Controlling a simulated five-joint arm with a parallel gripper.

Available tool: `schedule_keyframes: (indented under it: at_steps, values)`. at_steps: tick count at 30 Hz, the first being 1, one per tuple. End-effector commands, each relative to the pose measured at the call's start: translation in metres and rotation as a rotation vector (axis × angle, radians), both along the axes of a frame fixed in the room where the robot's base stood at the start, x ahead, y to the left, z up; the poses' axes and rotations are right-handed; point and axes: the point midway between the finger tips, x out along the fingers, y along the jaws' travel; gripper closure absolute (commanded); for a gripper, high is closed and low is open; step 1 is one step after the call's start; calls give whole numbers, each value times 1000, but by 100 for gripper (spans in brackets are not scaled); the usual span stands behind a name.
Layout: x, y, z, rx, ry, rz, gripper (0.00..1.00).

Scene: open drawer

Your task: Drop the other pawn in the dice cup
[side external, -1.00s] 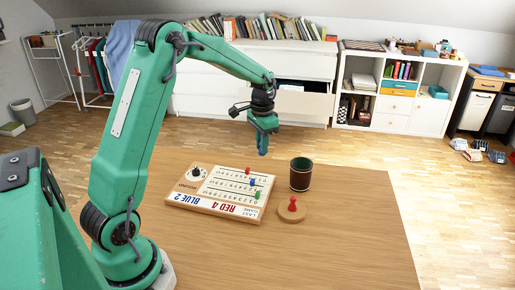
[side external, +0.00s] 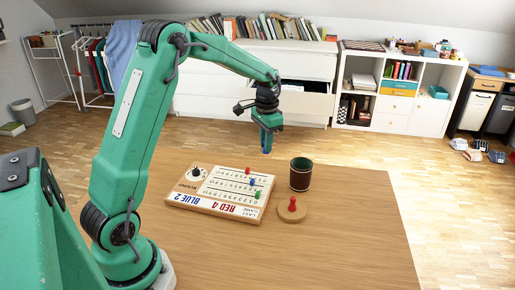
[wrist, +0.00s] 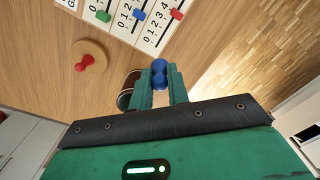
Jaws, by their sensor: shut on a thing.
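My gripper (side external: 267,146) is shut on a blue pawn (wrist: 159,72), which shows between the two green fingers in the wrist view. It holds the pawn in the air, above and behind the table's far edge in the side view. The dice cup (side external: 300,174) stands upright on the table, dark brown with a green inside. In the wrist view the cup (wrist: 126,97) is partly hidden behind a finger. A red pawn (side external: 292,203) stands on a round wooden disc (side external: 285,213) in front of the cup.
A wooden scoreboard (side external: 190,202) with red, blue and green pegs lies left of the cup. The table's right side is clear. A white drawer unit (side external: 210,103) with an open drawer stands beyond the table, beside a white shelf (side external: 395,124).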

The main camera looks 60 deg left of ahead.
Motion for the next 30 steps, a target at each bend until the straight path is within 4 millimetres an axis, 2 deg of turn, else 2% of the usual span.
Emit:
schedule_keyframes:
  at_steps: [5,12,18,24,30]
  values:
    - [23,-21,16,1,-2,-6,100]
    - [55,-61,46,1,-2,-6,100]
    - [72,-89,65,0,-1,-4,100]
    - [77,-101,74,0,0,-1,100]
    - [77,-101,73,0,1,-1,100]
